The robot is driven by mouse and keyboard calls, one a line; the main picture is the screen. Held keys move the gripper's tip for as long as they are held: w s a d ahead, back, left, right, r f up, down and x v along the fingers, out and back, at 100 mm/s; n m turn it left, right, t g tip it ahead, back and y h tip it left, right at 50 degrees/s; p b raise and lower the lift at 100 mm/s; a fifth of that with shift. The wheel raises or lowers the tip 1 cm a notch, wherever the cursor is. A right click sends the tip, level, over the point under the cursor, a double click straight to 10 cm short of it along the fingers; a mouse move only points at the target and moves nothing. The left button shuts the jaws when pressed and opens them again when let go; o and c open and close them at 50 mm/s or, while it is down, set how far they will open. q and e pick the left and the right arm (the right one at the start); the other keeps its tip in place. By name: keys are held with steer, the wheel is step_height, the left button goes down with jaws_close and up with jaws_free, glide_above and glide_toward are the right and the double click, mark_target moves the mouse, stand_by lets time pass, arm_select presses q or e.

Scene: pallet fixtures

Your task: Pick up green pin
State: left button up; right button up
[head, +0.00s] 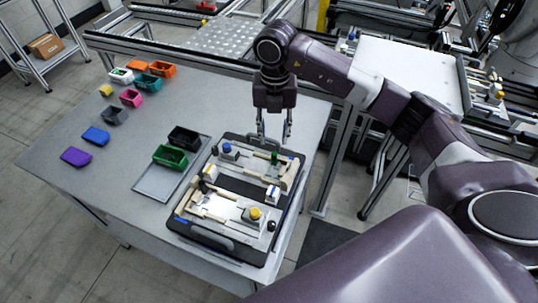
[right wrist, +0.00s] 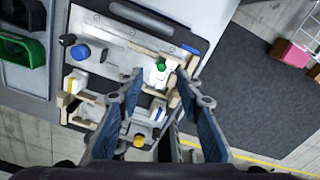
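The green pin (head: 274,157) stands upright on the far right part of a black pallet board (head: 188,230) with light wooden fixtures. In the right wrist view the green pin (right wrist: 161,66) shows between the fingertips, beyond them. My right gripper (head: 274,138) points down above the far end of the board, with its fingers apart and nothing between them. The same gripper (right wrist: 159,80) looks open in the right wrist view. It appears to be above the pin and not touching it. My left gripper does not show.
Other pins share the board: a blue one (head: 227,147) and a yellow one (head: 254,213). A black bin (head: 184,137) and a green bin (head: 170,156) stand beside it at a grey tray (head: 150,187). Several coloured bins lie farther left on the table (head: 60,130). The table's middle is clear.

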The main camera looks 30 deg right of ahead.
mark_target(274, 153)
steer(key=shift+s+d+f, duration=0.15)
steer(key=shift+f, duration=0.1)
steer(key=shift+s+d+f+p, duration=0.15)
steer(key=shift+f+p, duration=0.1)
steer(key=shift+f, duration=0.2)
steer(key=shift+w+d+f+p, duration=0.1)
steer(key=shift+f+p, duration=0.1)
steer(key=shift+f, duration=0.6)
steer(key=f+p, duration=0.2)
steer(key=f, duration=0.2)
steer(key=shift+s+a+f+p, duration=0.1)
steer(key=shift+a+f+p, duration=0.05)
steer(key=shift+a+p, duration=0.25)
steer(key=shift+f, duration=0.25)
steer(key=shift+c, duration=0.9)
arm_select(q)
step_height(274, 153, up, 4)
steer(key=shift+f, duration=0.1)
arm_select(e)
jaws_close()
